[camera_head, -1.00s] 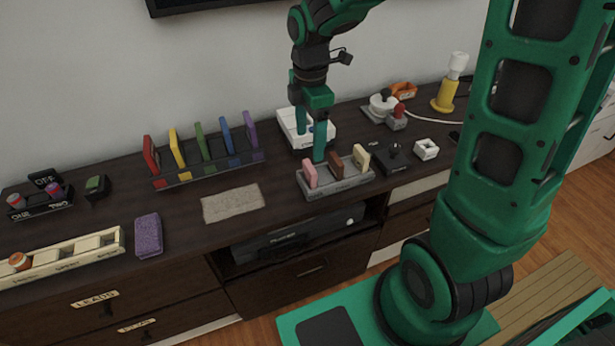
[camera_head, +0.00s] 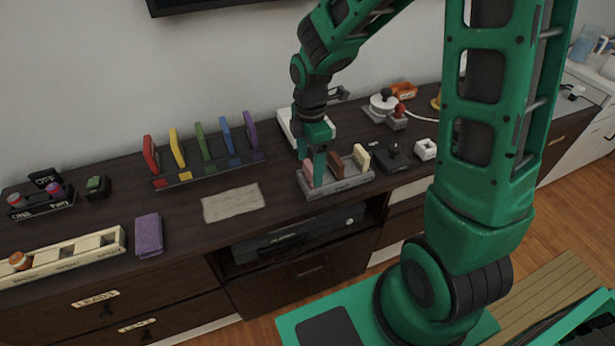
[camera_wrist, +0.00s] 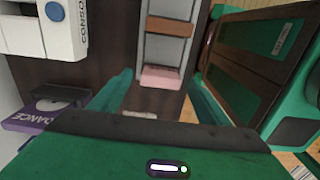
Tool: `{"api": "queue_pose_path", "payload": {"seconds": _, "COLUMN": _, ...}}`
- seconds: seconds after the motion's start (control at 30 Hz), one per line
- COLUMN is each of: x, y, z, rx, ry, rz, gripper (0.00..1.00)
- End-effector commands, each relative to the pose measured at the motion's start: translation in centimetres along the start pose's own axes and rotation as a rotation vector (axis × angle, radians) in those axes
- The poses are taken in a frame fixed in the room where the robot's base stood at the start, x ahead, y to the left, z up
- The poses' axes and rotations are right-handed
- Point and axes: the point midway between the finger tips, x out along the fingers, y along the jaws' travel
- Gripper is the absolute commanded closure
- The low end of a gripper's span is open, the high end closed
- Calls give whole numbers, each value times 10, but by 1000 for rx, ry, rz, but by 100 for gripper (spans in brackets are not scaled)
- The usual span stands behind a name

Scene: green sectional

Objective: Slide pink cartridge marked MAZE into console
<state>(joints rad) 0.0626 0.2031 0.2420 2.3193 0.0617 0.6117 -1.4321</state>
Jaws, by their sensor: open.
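The pink cartridge (camera_wrist: 160,77) stands at the near end of a grey rack (camera_head: 345,184), with a brown cartridge (camera_head: 336,164) and a cream one (camera_head: 361,157) beside it. Its marking is not readable, and in the head view a green finger mostly hides it. My gripper (camera_wrist: 160,92) is open and empty, pointing down. In the wrist view its fingers stand to either side of the pink cartridge's end, with the cartridge just ahead of them. The white console (camera_wrist: 62,25) with a blue-grey button is at the upper left; in the head view it is partly behind my gripper (camera_head: 311,170).
A row of coloured cartridges (camera_head: 205,150) stands in a rack to the left; the purple one (camera_wrist: 35,116) reads DANCE. A black joystick (camera_head: 394,155) and a small white block (camera_head: 425,149) sit right of the grey rack. A beige mat (camera_head: 232,202) lies left of it.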

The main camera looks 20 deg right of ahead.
Motion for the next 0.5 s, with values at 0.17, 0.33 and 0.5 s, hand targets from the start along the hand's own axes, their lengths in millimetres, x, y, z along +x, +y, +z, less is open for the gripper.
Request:
{"api": "queue_pose_path", "payload": {"seconds": 0.17, "x": 0, "y": 0, "z": 0, "rx": 0, "ry": 0, "rz": 0, "gripper": 61}}
{"api": "queue_pose_path", "payload": {"seconds": 0.33, "x": 0, "y": 0, "z": 0, "rx": 1, "ry": 0, "rz": 0, "gripper": 85}}
{"api": "queue_pose_path", "payload": {"seconds": 0.5, "x": -1, "y": 0, "z": 0, "rx": 1, "ry": 0, "rz": 0, "gripper": 85}}
